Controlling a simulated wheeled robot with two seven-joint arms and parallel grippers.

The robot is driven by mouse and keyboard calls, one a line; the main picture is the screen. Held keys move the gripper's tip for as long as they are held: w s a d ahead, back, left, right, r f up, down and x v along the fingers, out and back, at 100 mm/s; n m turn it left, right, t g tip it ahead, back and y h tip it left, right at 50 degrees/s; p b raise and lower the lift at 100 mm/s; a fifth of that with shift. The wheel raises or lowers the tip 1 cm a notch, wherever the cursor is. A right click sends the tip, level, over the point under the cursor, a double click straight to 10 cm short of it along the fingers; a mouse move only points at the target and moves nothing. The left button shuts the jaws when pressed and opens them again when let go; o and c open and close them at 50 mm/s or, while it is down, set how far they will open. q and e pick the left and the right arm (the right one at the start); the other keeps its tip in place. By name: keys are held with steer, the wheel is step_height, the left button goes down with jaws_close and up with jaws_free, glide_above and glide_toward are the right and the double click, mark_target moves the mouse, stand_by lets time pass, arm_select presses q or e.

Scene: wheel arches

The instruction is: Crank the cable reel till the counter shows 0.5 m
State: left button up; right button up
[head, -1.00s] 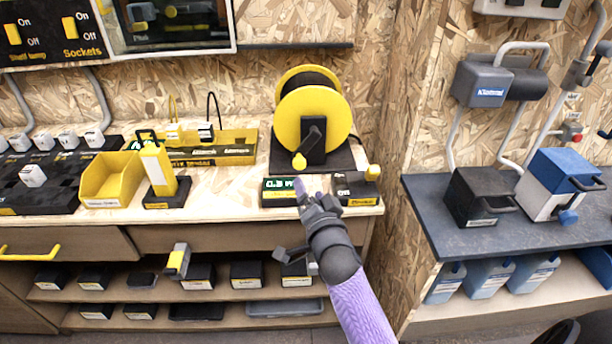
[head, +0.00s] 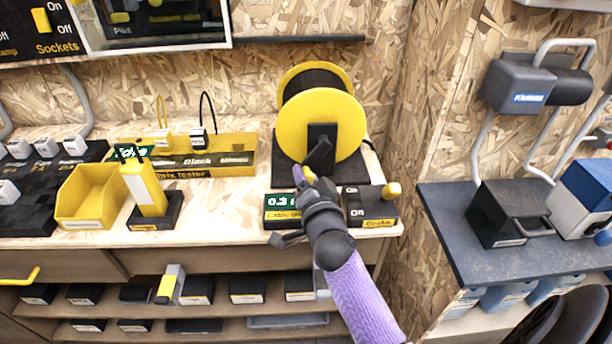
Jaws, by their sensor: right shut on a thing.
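The cable reel (head: 346,127) has yellow flanges, dark cable and a black stand at the back of the bench. Its black crank arm (head: 317,154) points down and slightly left from the hub. My right gripper (head: 305,176) is shut on the crank's yellow handle (head: 309,174), which it mostly hides. The counter (head: 282,203) stands in front of the reel and reads about 0.3 on a green display. My gripper covers its right end. My left gripper is not in view.
A brake box (head: 368,211) with a yellow knob stands right of the counter. A yellow bin (head: 88,203) and a yellow tester on a black base (head: 157,213) stand left. A wooden wall edge lies close right of the reel. Bench space left of the counter is clear.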

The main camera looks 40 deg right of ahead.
jaws_close()
stand_by(0.5)
stand_by(0.5)
